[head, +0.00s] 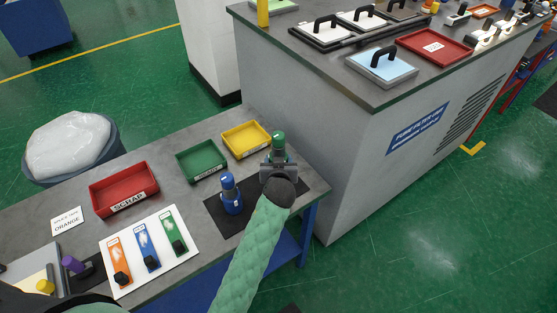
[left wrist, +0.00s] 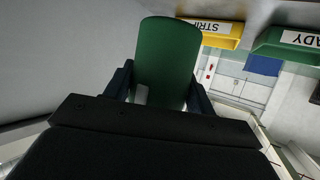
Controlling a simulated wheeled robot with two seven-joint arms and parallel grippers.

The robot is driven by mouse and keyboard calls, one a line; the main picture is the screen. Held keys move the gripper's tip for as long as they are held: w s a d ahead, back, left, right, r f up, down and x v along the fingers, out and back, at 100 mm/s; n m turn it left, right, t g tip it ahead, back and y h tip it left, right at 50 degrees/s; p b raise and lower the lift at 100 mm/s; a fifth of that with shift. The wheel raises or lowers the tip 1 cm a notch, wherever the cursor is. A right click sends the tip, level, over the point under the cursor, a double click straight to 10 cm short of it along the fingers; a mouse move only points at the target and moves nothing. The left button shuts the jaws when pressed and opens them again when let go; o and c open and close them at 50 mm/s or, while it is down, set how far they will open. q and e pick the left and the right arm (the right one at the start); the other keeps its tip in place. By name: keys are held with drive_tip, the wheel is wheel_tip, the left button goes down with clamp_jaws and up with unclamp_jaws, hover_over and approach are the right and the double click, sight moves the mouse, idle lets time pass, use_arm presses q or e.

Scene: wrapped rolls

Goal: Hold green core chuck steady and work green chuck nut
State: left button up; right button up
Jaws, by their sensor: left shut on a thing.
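The green core chuck (head: 278,142) stands upright near the right end of the grey bench, on or beside a dark mat. My left gripper (head: 277,163) is shut around it, and its green-sleeved arm reaches up from the bottom of the head view. In the left wrist view the green chuck (left wrist: 168,55) is between the two dark fingers of the left gripper (left wrist: 160,95). The fingers and wrist hide its lower part. I cannot tell the green chuck nut apart from the body. My right gripper is not in view.
A blue chuck (head: 231,196) stands on the dark mat (head: 216,217), close left of my gripper. Yellow (head: 247,139), green (head: 202,159) and red (head: 124,190) trays line the bench's back. A white board (head: 150,250) with coloured strips lies in front. A tall grey cabinet (head: 340,130) rises right behind.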

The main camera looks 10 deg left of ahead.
use_arm(q)
drive_tip(key=shift+f, duration=0.3)
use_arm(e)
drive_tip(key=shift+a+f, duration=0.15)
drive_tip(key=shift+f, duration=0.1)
use_arm(q)
drive_tip(key=shift+f+b, duration=0.25)
drive_tip(key=shift+b, duration=0.1)
drive_tip(key=shift+f, duration=0.1)
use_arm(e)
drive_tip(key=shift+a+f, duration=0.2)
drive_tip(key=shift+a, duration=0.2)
use_arm(q)
drive_tip(key=shift+f, duration=0.2)
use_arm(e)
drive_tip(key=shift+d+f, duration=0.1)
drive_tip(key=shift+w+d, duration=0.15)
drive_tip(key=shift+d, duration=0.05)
use_arm(q)
drive_tip(key=shift+f+b, duration=0.2)
drive_tip(key=shift+b, duration=0.1)
drive_tip(key=shift+f, duration=0.3)
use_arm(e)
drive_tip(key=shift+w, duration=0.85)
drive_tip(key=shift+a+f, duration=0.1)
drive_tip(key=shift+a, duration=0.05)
